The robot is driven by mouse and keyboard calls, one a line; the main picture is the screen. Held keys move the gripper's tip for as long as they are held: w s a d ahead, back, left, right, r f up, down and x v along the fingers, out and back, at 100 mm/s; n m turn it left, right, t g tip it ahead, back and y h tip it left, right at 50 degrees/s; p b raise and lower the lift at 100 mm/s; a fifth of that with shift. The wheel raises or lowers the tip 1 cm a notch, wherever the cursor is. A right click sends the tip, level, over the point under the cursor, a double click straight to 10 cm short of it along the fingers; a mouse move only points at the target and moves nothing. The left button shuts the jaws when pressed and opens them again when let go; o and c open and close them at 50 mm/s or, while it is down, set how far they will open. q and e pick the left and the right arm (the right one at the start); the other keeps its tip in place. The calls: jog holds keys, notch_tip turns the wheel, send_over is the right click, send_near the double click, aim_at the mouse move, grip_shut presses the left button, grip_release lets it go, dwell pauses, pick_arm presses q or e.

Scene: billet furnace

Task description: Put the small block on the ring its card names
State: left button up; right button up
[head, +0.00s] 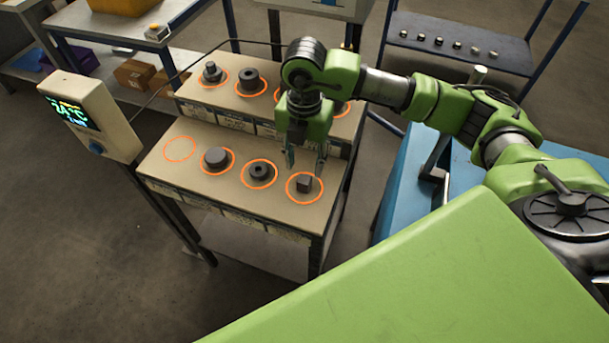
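A small dark block (304,184) stands inside the rightmost orange ring (291,194) on the front step of the stand (225,194). My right gripper (305,172) points down at this ring, with its two fingers apart. The block shows at the level of the fingertips, between them in the picture; I cannot tell whether they touch it. The front step's leftmost ring (179,149) is empty. The cards (238,218) along the step edges are too small to read. My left gripper is out of view.
A dark disc (215,159) and a round dark part (260,171) occupy the middle front rings. More dark parts (249,82) stand on the back step, partly hidden by my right arm. A display box (91,115) stands at the stand's left. A blue-topped bench (402,180) is at the right.

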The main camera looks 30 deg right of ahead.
aim_at(305, 178)
jog(key=shift+r, duration=2.55)
